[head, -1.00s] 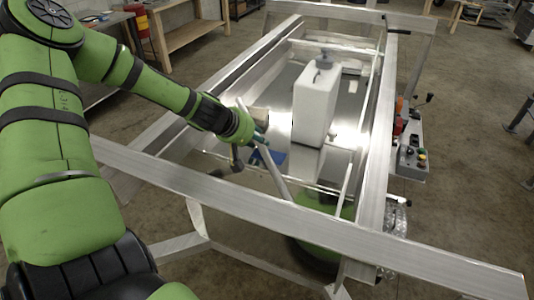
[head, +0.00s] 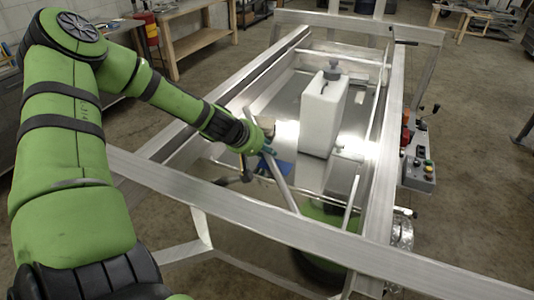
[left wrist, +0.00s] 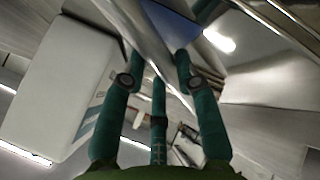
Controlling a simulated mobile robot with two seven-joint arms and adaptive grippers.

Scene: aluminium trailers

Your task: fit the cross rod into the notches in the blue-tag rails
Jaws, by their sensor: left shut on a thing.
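The cross rod (head: 280,184) is a grey metal bar, steeply tilted in the head view. My left gripper (head: 264,149) is shut on it, inside the trailer frame above the bed. In the left wrist view the rod (left wrist: 146,40) runs diagonally between the green fingers (left wrist: 158,85). Blue material (head: 279,168) lies behind the rod in the head view and also shows in the left wrist view (left wrist: 178,22). Whether it is a rail tag, I cannot tell. The notches are not discernible. My right gripper is not in view.
A white canister with a grey cap (head: 324,112) stands on the shiny trailer bed, right of my left gripper. A long aluminium beam (head: 250,210) crosses the near side. A control box (head: 419,173) with buttons is at the right side. Wooden benches (head: 197,42) stand behind.

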